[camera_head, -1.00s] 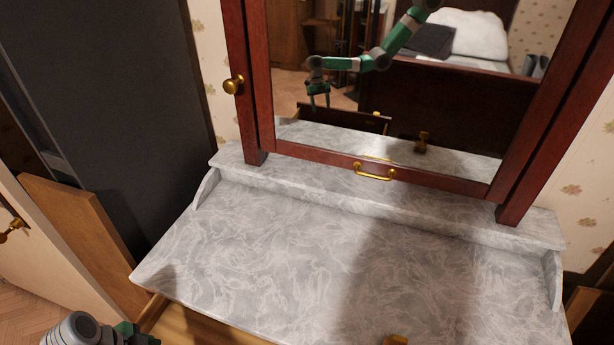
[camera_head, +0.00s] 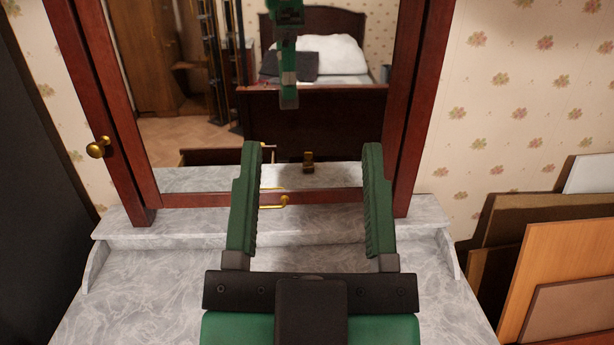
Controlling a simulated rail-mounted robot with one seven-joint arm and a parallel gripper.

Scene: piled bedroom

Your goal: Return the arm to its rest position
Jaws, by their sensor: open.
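My gripper (camera_head: 312,155) is in the lower middle of the head camera view, close to the camera. Its two green fingers are spread wide apart and point up toward the mirror. Nothing is between the fingers. The gripper is in front of the dresser's grey marble top (camera_head: 140,272) and hides part of it. The mirror (camera_head: 205,150) reflects a green arm hanging in front of a bed.
The mirror has a dark red wooden frame (camera_head: 100,110) with a brass knob (camera_head: 98,147) at left. Several boards (camera_head: 563,262) lean against the flowered wall (camera_head: 535,95) at right. A dark panel (camera_head: 32,190) stands at left. The visible marble top is bare.

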